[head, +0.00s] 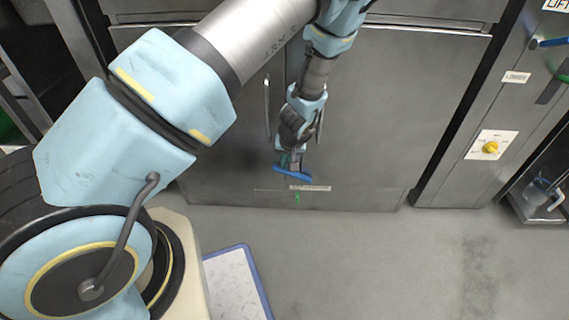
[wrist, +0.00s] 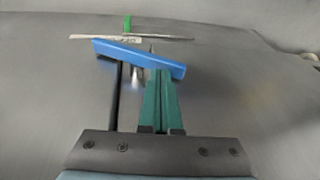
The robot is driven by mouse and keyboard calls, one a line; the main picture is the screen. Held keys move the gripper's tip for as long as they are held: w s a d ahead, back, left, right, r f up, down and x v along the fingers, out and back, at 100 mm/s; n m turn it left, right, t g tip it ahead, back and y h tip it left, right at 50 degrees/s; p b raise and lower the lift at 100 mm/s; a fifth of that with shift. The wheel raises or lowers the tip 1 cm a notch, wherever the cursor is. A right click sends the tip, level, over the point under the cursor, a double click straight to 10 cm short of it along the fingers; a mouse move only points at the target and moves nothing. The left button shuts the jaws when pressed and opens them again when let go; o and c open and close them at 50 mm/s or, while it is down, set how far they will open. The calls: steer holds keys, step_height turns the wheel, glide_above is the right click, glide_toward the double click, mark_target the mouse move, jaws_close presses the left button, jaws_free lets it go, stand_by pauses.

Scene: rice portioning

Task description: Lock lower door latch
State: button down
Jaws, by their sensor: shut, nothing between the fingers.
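The lower door latch shows as a blue bar (head: 293,174) low on the grey cabinet doors (head: 370,110). It lies slightly tilted, lower at its right end. In the wrist view the blue bar (wrist: 120,52) crosses in front of my fingertips. My gripper (head: 289,161) is just above the bar in the head view, and part of the latch is hidden behind it. In the wrist view the green fingers of my gripper (wrist: 158,76) are together and empty, at the right half of the bar. I cannot tell whether they touch it.
A pale label strip (head: 310,188) and a small green mark (head: 297,197) sit below the latch. A vertical door handle (head: 267,108) stands left of my wrist. A panel with a yellow knob (head: 491,147) is at right. The floor (head: 380,260) in front is mostly clear, with a blue-edged mat (head: 232,285).

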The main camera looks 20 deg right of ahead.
steer(key=shift+w+a+f+p, duration=0.1)
steer(key=shift+w+a+p, duration=0.05)
steer(key=shift+a+p, duration=0.25)
steer(key=shift+d, duration=0.15)
